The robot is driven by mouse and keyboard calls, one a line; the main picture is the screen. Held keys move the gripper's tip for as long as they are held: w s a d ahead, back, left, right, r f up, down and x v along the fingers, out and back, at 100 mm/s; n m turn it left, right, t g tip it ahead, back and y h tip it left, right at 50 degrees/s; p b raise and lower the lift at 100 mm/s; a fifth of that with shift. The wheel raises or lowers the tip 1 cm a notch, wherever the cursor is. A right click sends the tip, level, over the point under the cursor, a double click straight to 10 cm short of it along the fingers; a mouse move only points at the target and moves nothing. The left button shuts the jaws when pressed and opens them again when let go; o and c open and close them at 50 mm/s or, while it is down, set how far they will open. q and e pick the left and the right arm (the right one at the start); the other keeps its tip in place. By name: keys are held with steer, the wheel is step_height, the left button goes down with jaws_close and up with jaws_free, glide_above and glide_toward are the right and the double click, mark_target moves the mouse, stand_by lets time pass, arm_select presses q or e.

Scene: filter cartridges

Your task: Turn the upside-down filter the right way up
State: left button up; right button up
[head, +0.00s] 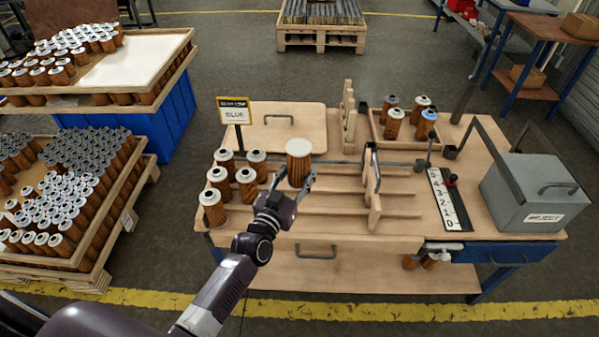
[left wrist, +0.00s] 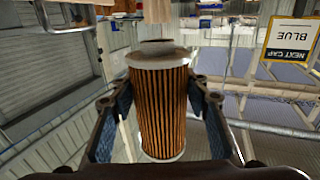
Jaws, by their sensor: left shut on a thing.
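A brown pleated filter (head: 298,168) is held between the fingers of my left gripper (head: 296,178), above the workbench. Its plain cream end faces up in the head view. The left wrist view, where the sign reads upside down, shows the filter (left wrist: 160,105) with a finger on each side. Its end with the raised grey neck (left wrist: 158,48) is at the top of that picture, so the neck points down. Several filters (head: 219,178) stand on the bench left of the gripper, with ringed caps up. My right gripper is not in view.
A sign reading BLUE (head: 234,111) stands behind the filters. Wooden rails and an upright wooden piece (head: 374,190) are right of the gripper. A back tray (head: 376,128) holds several filters, one blue-capped. A numbered strip (head: 447,200) and grey box (head: 535,195) stand at right.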

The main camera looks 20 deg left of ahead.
arm_select(q)
steer(key=shift+s+p, duration=0.5)
steer(key=shift+s, duration=0.1)
steer(key=s+a+p, duration=0.1)
steer(key=s+p, duration=0.4)
steer(key=s, duration=0.9)
steer(key=shift+s+a, duration=0.3)
steer(key=shift+s, duration=0.1)
steer(key=shift+m+p, duration=1)
steer(key=shift+m, duration=2.4)
